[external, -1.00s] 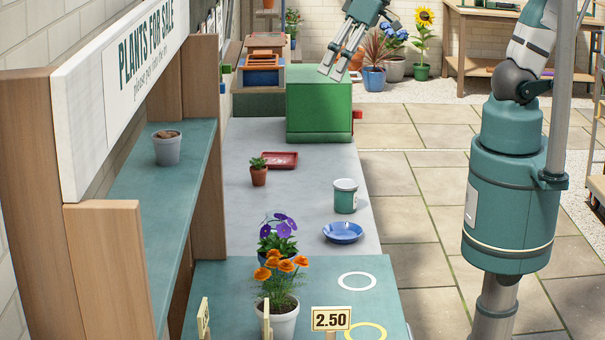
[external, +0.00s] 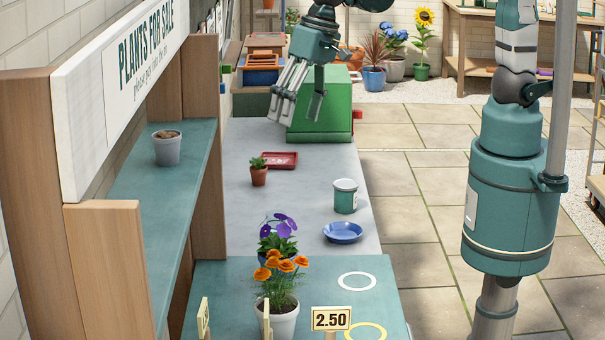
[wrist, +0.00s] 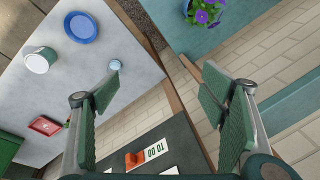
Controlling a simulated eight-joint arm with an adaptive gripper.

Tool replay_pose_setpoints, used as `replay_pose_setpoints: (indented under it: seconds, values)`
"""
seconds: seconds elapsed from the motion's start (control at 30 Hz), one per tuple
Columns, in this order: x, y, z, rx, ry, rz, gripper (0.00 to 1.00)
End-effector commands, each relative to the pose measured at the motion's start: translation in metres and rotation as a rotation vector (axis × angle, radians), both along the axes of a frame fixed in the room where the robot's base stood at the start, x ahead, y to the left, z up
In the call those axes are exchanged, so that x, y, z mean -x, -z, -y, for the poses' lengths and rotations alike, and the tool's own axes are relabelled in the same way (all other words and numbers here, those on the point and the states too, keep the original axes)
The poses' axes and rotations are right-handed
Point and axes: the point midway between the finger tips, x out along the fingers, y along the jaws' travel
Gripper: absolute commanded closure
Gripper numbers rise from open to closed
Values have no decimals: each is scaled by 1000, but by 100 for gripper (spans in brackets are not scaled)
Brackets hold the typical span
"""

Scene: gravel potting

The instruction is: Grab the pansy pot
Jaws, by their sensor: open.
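The pansy pot (external: 277,257) is dark blue with purple pansies and green leaves. It stands upright at the far edge of the teal counter, partly hidden behind a pot of orange flowers (external: 284,322). The pansies (wrist: 205,12) also show at the top of the wrist view. My gripper (external: 300,110) is open and empty, high above the back of the grey bench, well behind the pansy pot. Its spread fingers (wrist: 160,88) frame no pot between their tips in the wrist view.
On the grey bench (external: 300,220) stand a small succulent pot (external: 258,175), a red tray (external: 280,160), a green-and-white tin (external: 345,197) and a blue saucer (external: 343,232). A green box (external: 318,112) is behind. The wooden shelf (external: 208,150) borders the left; a price sign (external: 331,319) stands in front.

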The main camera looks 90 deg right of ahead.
Motion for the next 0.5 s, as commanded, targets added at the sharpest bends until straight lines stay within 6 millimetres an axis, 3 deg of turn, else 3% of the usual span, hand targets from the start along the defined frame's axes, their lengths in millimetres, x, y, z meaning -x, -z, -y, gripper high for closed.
replay_pose_setpoints:
  seconds: [0.5]
  values:
    - [-34,71,-75,-15,177,-118,29]
